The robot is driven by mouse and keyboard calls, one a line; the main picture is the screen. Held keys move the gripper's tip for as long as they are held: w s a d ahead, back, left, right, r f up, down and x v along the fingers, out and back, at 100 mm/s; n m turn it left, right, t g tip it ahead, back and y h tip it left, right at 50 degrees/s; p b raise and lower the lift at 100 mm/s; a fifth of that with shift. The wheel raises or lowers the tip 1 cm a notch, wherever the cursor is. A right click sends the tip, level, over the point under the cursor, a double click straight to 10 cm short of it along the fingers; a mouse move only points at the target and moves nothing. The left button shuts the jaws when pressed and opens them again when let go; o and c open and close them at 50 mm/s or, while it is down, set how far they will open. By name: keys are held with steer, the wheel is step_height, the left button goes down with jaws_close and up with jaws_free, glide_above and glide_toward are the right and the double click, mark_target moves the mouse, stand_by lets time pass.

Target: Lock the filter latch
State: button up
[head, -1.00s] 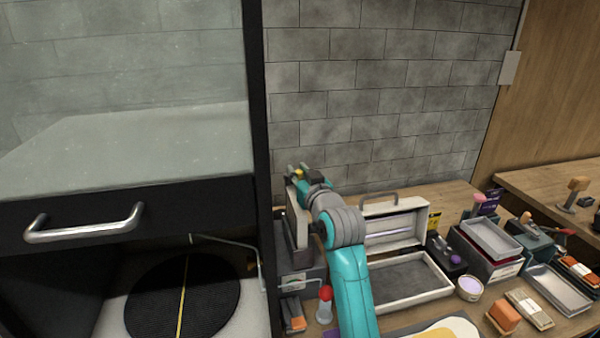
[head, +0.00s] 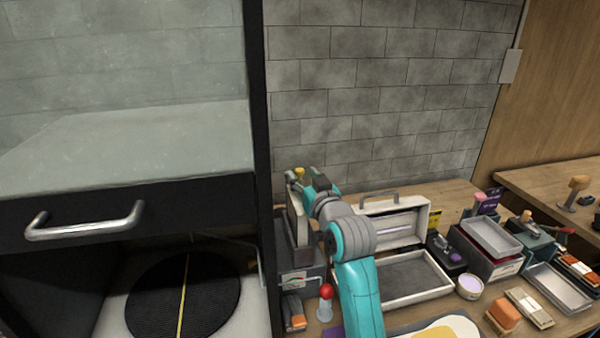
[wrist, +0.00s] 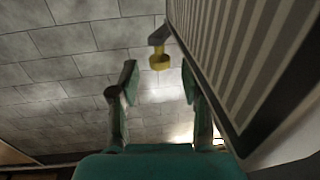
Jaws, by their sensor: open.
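The filter latch is a yellow knob on a dark grey lever (wrist: 160,60), at the upper edge of the filter unit. It also shows as a small yellow spot in the head view (head: 299,173). The filter (wrist: 240,50), a striped pleated panel in a dark frame, fills the right side of the wrist view; in the head view the upright unit (head: 297,215) stands left of my arm. My gripper (wrist: 158,82) is open and empty, its fingers spread below the latch in the wrist view, with the knob apart from both. The right finger is close to the filter frame; contact cannot be told.
A dark cabinet with a glass front and metal handle (head: 85,228) stands on the left. A grey brick wall (head: 380,90) is behind.

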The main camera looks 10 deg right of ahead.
steer(key=s+d, duration=0.1)
steer(key=s, duration=0.7)
steer(key=shift+s, duration=0.3)
